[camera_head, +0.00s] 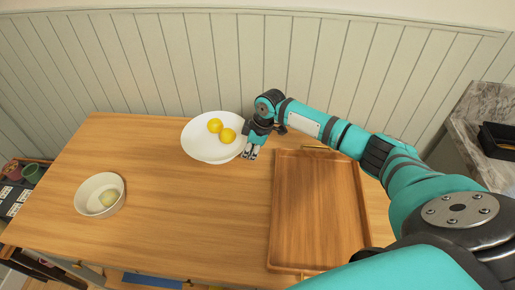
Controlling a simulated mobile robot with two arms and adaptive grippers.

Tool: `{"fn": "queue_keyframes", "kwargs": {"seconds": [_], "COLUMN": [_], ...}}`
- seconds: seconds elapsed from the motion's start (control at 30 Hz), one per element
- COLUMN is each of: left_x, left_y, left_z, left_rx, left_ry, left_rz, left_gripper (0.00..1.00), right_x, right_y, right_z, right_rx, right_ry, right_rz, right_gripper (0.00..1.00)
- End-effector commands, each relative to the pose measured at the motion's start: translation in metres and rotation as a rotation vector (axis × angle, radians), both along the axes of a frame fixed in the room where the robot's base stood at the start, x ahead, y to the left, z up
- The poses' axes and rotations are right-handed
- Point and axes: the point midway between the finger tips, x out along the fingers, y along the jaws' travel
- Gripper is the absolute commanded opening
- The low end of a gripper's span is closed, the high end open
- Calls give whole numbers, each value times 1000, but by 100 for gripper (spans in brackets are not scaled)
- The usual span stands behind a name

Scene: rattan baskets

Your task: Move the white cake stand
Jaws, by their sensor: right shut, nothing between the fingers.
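The white cake stand (203,148) stands at the back of the wooden table, with two yellow fruits (228,135) on it that look like lemons. My right gripper (250,154) is at the right edge of the stand, pointing down. Its fingers are shut and hold nothing. Whether they touch the rim I cannot tell. The foot of the stand is hidden under its plate. My left gripper is not in view.
A wooden tray (284,225) with handles lies empty on the right of the table (165,215). A white bowl (84,193) holding a pale green round thing stands at the left. The table's front middle is clear. A panelled wall rises behind.

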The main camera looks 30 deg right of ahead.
Motion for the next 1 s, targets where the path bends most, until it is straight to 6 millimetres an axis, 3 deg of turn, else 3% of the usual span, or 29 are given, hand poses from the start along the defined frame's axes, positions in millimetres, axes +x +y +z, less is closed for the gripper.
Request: {"fn": "queue_keyframes", "kwargs": {"seconds": [0.37,0.6,1.0], "left_x": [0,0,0], "left_y": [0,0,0], "left_z": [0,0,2], "left_rx": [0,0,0], "left_ry": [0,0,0], "left_rz": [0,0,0], "left_gripper": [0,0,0], "right_x": [2,17,16], "right_y": [2,21,20], "right_z": [0,0,1], "right_rx": [0,3,0], "right_ry": [0,-2,-1], "right_rz": [-1,-1,-1], "right_gripper": [0,0,0]}}
